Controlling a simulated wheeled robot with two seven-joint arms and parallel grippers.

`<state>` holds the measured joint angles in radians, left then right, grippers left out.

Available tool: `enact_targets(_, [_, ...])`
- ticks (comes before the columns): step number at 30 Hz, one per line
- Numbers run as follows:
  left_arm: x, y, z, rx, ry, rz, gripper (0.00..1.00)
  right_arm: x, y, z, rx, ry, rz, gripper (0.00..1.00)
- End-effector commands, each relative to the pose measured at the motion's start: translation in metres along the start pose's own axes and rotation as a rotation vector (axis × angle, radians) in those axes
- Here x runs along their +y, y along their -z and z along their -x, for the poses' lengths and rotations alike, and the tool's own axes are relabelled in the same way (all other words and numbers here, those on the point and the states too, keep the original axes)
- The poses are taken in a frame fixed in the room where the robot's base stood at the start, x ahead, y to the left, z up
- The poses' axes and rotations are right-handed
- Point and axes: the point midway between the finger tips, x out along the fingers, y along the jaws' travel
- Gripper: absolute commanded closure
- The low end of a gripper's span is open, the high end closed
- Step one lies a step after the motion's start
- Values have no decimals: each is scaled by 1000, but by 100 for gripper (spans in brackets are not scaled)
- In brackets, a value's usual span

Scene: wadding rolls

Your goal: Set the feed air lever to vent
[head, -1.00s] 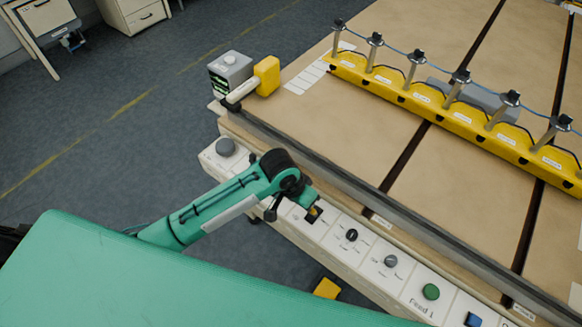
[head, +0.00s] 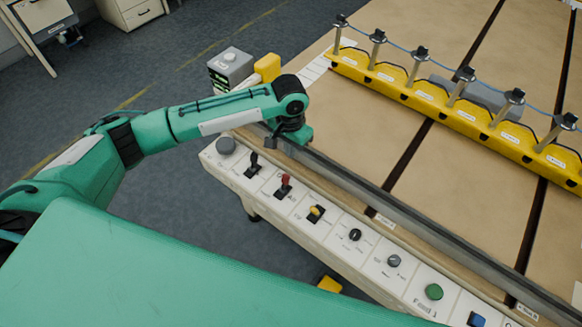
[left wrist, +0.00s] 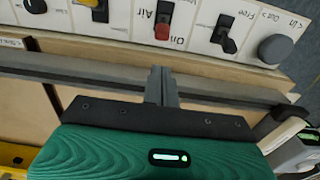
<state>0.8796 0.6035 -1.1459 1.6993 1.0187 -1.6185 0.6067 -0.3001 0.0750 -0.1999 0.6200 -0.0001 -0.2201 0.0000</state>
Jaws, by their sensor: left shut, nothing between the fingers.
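A white control panel (head: 330,233) runs along the near side of the machine and carries a black lever (head: 254,163), a red lever (head: 285,181) and a yellow lever (head: 316,211). The left wrist view shows the red lever (left wrist: 162,31) beside a label reading "Air" and the black lever (left wrist: 222,36) beside "Free". I cannot read a "vent" label or tell for sure which lever is the feed air one. My left gripper (head: 272,143) is shut and empty, apart from the levers, over the panel's machine-side edge; its fingers (left wrist: 163,84) point towards the red lever. My right gripper is not in view.
A grey knob (head: 226,146) sits at the panel's left end; a black knob (head: 355,235), another grey knob (head: 394,261) and a green button (head: 433,292) lie to the right. A metal rail (head: 400,215) runs behind the panel. A yellow bar (head: 455,116) with posts crosses the bed.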

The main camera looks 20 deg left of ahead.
Motion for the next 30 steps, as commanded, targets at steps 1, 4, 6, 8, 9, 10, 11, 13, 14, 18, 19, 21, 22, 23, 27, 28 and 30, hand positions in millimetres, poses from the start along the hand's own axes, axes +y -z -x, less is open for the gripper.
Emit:
enact_targets(1, [-2, 0, 1, -2, 3, 2, 100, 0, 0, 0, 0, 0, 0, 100])
enact_targets(4, [-2, 0, 2, -4, 3, 4, 100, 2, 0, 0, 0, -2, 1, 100])
enact_targets(6, [-2, 0, 1, -4, 3, 4, 100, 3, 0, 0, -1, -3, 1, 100])
enact_targets(8, [-2, 0, 1, -3, 3, 3, 100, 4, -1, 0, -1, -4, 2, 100])
enact_targets(9, [-2, 0, 1, -3, 3, 3, 100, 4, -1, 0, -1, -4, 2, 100])
enact_targets(10, [-2, 0, 1, -3, 3, 3, 100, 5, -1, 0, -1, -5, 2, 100])
enact_targets(11, [-2, 0, 1, -3, 3, 3, 100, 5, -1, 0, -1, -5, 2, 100])
enact_targets(13, [-2, 0, -1, -4, 3, 3, 100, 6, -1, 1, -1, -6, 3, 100])
enact_targets(14, [-2, 0, -3, -4, 3, 3, 100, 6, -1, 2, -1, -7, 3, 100])
enact_targets(18, [-2, -1, -20, -7, 4, 4, 100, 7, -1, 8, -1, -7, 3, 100])
enact_targets(19, [-2, -1, -25, -7, 3, 3, 100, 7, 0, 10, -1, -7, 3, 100])
enact_targets(21, [-1, 0, -37, -6, 3, 3, 100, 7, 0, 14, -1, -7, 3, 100])
enact_targets(22, [-2, 0, -43, -7, 4, 3, 100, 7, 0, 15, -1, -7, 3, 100])
enact_targets(23, [-2, -1, -49, -6, 4, 3, 100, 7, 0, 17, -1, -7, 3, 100])
enact_targets(27, [-2, 0, -73, -5, 3, 4, 100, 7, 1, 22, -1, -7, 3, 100])
enact_targets(28, [-2, 0, -77, -5, 3, 3, 100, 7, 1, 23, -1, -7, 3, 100])
enact_targets(30, [-2, 0, -86, -4, 3, 3, 100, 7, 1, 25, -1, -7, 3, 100])
